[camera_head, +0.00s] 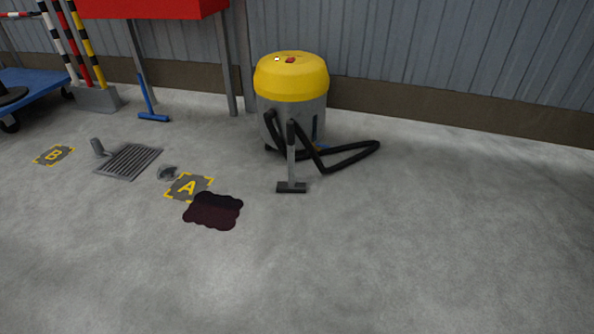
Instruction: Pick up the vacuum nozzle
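The vacuum nozzle (291,187) is a dark flat head resting on the concrete floor, with a grey upright tube (292,163) and a black grip at its top. It stands in front of the vacuum (291,82), which has a yellow top and a grey drum. A black hose (352,162) loops out to the right of the drum and lies near the tube. Neither of my grippers shows in the head view, and nothing is seen touching the nozzle.
A dark spill (213,211) lies left of the nozzle, beside floor mark A (188,187). A floor grate (129,161), mark B (54,155) and a blue squeegee (153,117) are farther left. A corrugated wall (430,50) closes the back. The floor in front and right is clear.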

